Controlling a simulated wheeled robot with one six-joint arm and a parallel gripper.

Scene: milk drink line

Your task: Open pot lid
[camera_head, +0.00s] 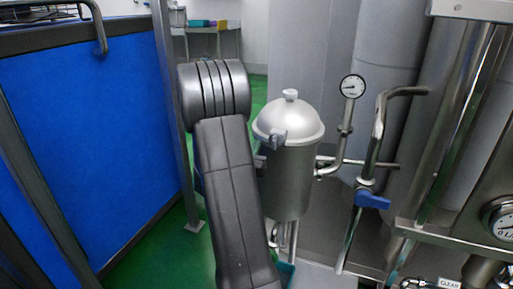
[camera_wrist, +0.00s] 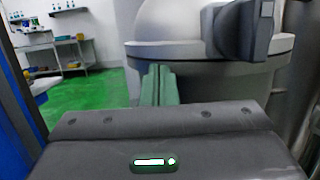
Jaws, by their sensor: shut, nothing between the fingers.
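The steel pot (camera_head: 290,185) stands upright in the middle of the head view. Its domed lid (camera_head: 298,122) with a small top knob sits closed on it. A grey latch (camera_head: 272,139) sits at the front of the lid rim. In the wrist view, the lid (camera_wrist: 165,22) fills the upper middle and the latch (camera_wrist: 240,30) is large at upper right. My gripper (camera_wrist: 158,70) is shut and empty, its greenish fingers just below the rim, left of the latch. I cannot tell whether they touch the pot. In the head view my arm hides the gripper.
A blue panel (camera_head: 95,130) with a metal post stands left. A pressure gauge (camera_head: 351,87) and a pipe with a blue valve handle (camera_head: 372,200) stand close right of the pot. Green floor (camera_wrist: 88,100) is open to the left, with tables beyond.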

